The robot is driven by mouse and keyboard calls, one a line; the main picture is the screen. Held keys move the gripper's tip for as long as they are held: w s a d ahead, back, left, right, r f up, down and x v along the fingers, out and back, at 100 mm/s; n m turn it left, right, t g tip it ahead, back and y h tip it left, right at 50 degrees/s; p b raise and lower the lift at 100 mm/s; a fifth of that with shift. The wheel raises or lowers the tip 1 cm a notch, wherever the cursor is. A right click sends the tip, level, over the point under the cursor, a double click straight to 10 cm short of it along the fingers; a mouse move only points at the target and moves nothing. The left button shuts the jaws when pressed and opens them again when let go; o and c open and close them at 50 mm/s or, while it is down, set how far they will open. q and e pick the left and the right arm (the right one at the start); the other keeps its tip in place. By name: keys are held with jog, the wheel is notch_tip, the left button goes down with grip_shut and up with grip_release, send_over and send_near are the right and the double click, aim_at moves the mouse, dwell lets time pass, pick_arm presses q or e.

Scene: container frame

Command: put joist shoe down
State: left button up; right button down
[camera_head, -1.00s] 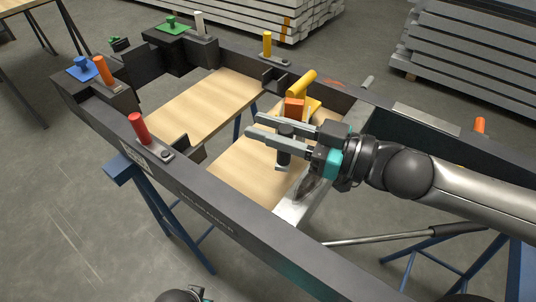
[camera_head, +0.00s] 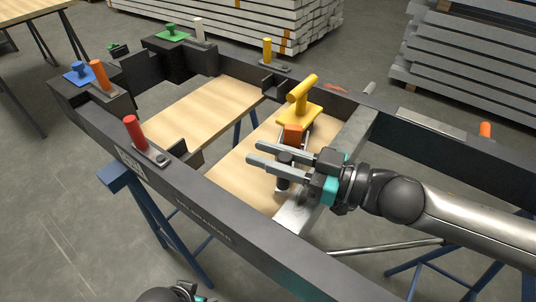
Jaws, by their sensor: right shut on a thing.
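My right gripper (camera_head: 258,156) comes in from the right over the frame (camera_head: 205,215). It is shut on a dark upright cylindrical grip (camera_head: 285,172), which seems to belong to the joist shoe. The fingers hide much of the held piece, and I cannot tell whether its base touches anything. It is over the wooden board (camera_head: 235,170), beside the grey metal beam (camera_head: 294,216). A dark shape at the bottom edge may be part of my left arm; its gripper cannot be made out.
A yellow-handled piece (camera_head: 299,114) with an orange block stands just behind the fingers. Red (camera_head: 136,133), orange (camera_head: 99,75) and yellow (camera_head: 267,50) pegs stand on the frame rim. Grey beams are stacked behind.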

jog(key=c, duration=1.1)
grip_release()
jog(key=shift+f, duration=0.15)
jog(key=o, duration=0.4)
jog(key=shift+o, duration=0.2)
pick_arm(q)
jog(key=shift+s+a+f+g+p, duration=0.1)
jog(key=shift+s+f+p, duration=0.15)
jog(key=shift+f, duration=0.3)
jog(key=shift+s+d+f+g+p, duration=0.15)
jog(key=shift+f+p, duration=0.1)
jog(key=shift+f, duration=0.25)
jog(key=shift+s+a+f+g+p, duration=0.15)
jog(key=shift+s+f+p, duration=0.1)
jog(key=shift+f, duration=0.3)
pick_arm(e)
jog(key=shift+v, duration=3.8)
jog(key=shift+r, duration=0.25)
